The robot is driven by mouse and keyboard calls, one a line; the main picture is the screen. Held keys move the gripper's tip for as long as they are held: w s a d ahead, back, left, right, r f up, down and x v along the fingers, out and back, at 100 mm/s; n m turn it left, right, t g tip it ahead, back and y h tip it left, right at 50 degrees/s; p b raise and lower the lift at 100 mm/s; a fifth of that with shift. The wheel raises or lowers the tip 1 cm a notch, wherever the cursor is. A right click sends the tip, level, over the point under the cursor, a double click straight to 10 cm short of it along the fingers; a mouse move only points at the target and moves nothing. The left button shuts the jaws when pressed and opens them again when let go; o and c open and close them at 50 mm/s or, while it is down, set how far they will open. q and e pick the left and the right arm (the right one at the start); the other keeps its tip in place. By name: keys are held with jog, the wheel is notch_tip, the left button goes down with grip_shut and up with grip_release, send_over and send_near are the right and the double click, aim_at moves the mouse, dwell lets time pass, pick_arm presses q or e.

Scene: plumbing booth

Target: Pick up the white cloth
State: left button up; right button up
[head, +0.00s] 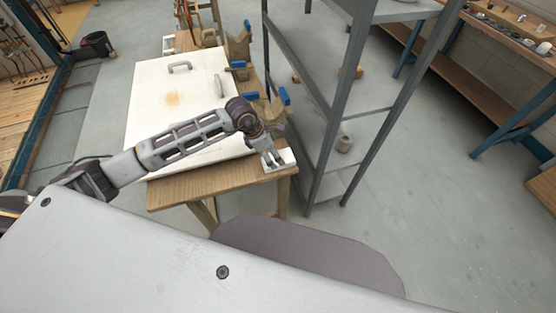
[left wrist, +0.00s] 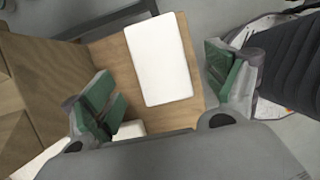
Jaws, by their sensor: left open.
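The white cloth (head: 286,156) is a flat, folded rectangle lying on the near right corner of the wooden bench (head: 225,182). In the left wrist view the cloth (left wrist: 160,58) lies on the wood, between and beyond the two green-padded fingers. My left gripper (head: 273,160) points down over the cloth, and in the wrist view the gripper (left wrist: 162,82) is open and empty. In the head view it partly hides the cloth. The exact height of the fingertips above the cloth is hard to tell. My right gripper is in neither view.
A large white panel with handles (head: 140,110) lies on the bench, left of the cloth. Wooden clamp blocks with blue tops (head: 268,108) stand along the bench's right side, just behind the cloth. A grey metal shelf (head: 335,130) stands close on the right.

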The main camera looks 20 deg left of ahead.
aim_at(287, 155)
pick_arm(q)
jog(key=shift+f, duration=0.1)
jog(key=shift+p+x, duration=0.3)
jog(key=shift+x, duration=1.5)
jog(key=shift+w+d+f, duration=0.2)
jog(key=shift+f, duration=0.1)
jog(key=shift+d+f, duration=0.1)
jog(key=shift+f, duration=0.2)
jog(key=c, duration=1.1)
jog(key=shift+w, duration=0.1)
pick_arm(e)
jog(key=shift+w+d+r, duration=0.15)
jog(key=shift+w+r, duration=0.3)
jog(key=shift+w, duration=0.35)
